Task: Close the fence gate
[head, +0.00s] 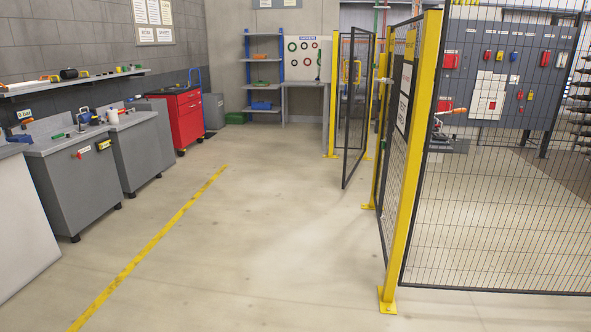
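The fence gate (357,112) is a dark-framed mesh panel with a yellow handle (351,72). It stands ajar in the middle distance, swung out from the fence line toward the open floor. A yellow post (332,95) stands at its far side, by the gate's left edge. Another yellow post (379,130) stands on the near side of the opening, partly hidden behind the near fence panel. Neither of my grippers shows in the head view.
The mesh fence (500,190) with a tall yellow corner post (412,165) fills the right. Grey workbenches (75,190) and a red tool cabinet (183,120) line the left wall. The floor between, with a yellow line (150,245), is clear.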

